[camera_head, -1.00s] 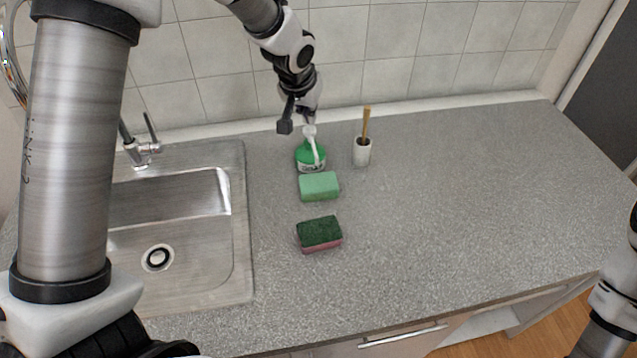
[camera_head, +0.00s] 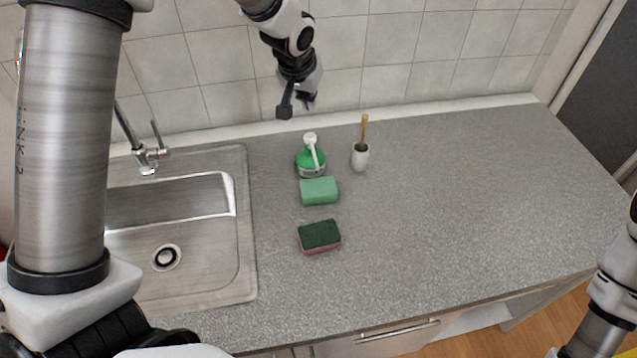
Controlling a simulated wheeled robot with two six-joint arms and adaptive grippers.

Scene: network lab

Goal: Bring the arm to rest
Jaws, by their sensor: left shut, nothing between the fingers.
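My left gripper (camera_head: 296,104) hangs above the back of the counter, in front of the tiled wall. It is shut with nothing held. It is just above and behind a green soap bottle with a white pump (camera_head: 310,160), and apart from it. My left arm fills the left side of the view. Part of my right arm shows at the right edge, but its gripper is out of view.
A light green sponge (camera_head: 319,191) and a dark green and pink sponge (camera_head: 319,236) lie in front of the bottle. A white cup with a wooden-handled brush (camera_head: 360,157) stands to its right. The sink (camera_head: 215,284) and faucet (camera_head: 148,158) are left. The right counter (camera_head: 470,190) is clear.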

